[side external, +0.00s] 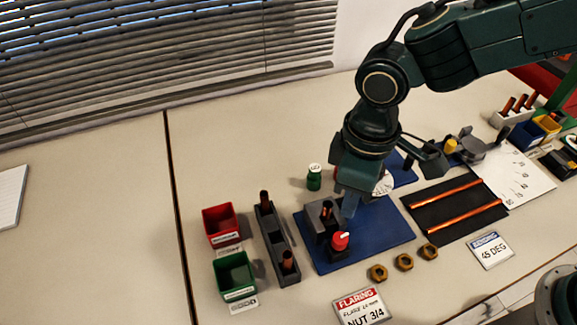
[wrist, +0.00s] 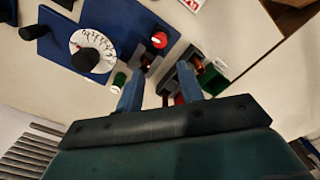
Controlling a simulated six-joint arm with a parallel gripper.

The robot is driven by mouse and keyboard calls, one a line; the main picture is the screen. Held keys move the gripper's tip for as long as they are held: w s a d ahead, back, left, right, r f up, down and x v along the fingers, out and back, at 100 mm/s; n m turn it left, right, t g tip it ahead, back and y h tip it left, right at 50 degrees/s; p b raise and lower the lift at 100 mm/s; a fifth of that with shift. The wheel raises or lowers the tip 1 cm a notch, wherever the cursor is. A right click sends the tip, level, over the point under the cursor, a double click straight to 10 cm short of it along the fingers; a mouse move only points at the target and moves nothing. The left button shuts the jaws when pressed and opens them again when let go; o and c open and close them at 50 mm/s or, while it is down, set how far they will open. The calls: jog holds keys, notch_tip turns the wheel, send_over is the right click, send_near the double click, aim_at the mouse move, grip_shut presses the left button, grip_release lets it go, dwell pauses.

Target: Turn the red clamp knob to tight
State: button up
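The red clamp knob (side external: 340,240) sits at the front of a dark grey flaring block (side external: 318,213) on a blue board (side external: 385,228). In the wrist view the red knob (wrist: 159,40) shows beyond the fingertips, with a pale mark on it. My gripper (side external: 349,212) is above and behind the knob, pointing down beside the block. In the wrist view the blue fingers of my gripper (wrist: 157,72) are spread apart with nothing held between them. The fingers look apart from the knob. The knob's exact angle is too small to read.
A green jar (side external: 314,177) stands behind the block. A grey holder (side external: 277,248) with copper pieces, a red bin (side external: 220,222) and a green bin (side external: 234,272) stand to the left. Several brass nuts (side external: 404,262) lie in front. A white dial (wrist: 92,50) is nearby.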

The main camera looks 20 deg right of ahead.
aim_at(341, 237)
jog(key=shift+n, duration=0.7)
jog(key=shift+f, duration=0.1)
jog(key=shift+f, duration=6.8)
jog(key=c, duration=0.7)
